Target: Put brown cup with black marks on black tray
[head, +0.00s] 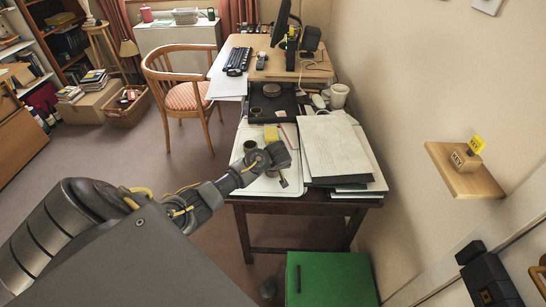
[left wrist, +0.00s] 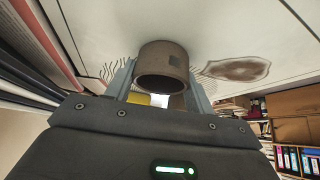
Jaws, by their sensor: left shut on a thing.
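The brown cup with a dark mark (left wrist: 163,66) sits between the two fingers of my left gripper (left wrist: 160,88) in the left wrist view, with its open mouth showing. In the head view the cup (head: 250,146) is small and dark, over the white surface at the front of the desk. My left gripper (head: 256,153) is shut on it there, partly hidden by my wrist. Whether the cup touches the surface is not clear. The black tray (head: 258,115) lies beyond it, with a round brown thing (head: 271,90) at its far part. My right gripper is not in view.
A yellow block (head: 271,133) stands between the cup and the black tray. A paper stack (head: 335,150) fills the right side, with a white mug (head: 338,95) behind it. A keyboard (head: 238,61) lies farther back. A brown stain (left wrist: 238,69) marks the white surface.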

